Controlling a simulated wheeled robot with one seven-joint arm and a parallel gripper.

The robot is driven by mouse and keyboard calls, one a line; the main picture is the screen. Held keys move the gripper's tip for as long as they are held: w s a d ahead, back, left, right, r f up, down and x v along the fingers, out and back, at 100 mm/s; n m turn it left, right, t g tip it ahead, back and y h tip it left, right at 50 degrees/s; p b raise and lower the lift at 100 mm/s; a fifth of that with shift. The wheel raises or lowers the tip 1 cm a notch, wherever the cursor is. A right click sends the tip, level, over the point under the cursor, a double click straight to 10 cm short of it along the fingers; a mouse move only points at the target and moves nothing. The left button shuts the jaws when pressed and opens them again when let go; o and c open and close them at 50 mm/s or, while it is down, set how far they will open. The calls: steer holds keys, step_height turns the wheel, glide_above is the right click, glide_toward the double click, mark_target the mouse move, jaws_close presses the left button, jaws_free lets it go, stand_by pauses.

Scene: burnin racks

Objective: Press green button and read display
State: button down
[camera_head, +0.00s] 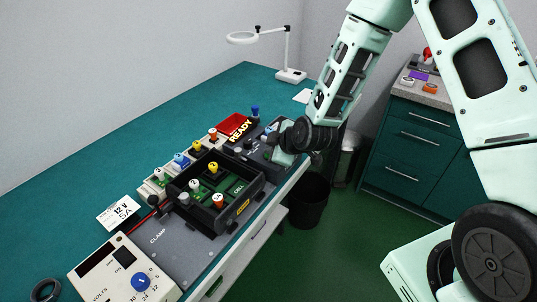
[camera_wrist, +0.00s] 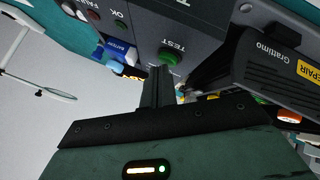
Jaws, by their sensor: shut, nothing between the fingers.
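The green button (camera_wrist: 168,56) sits on a dark grey panel (camera_wrist: 190,22), beside the word TEST, in the wrist view. My gripper (camera_wrist: 160,72) is shut and empty. Its fingertips are right at the button's edge in the picture; I cannot tell whether they touch it. In the head view my gripper (camera_head: 280,152) is over the far end of the bench equipment and hides the button.
A black tray (camera_head: 228,217) with several coloured-topped items stands nearer on the bench. A power supply (camera_head: 122,262) with a blue knob is at the front. A magnifier lamp (camera_head: 290,75) stands at the back. A dark box (camera_wrist: 262,62) with a yellow label is close right of my fingers.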

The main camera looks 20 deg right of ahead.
steer(key=shift+f, duration=0.2)
steer(key=shift+r, duration=0.1)
steer(key=shift+r+p, duration=0.4)
steer(key=shift+r, duration=0.4)
steer(key=shift+r+p, duration=1.7)
steer(key=shift+r, duration=0.85)
steer(key=shift+f, duration=0.1)
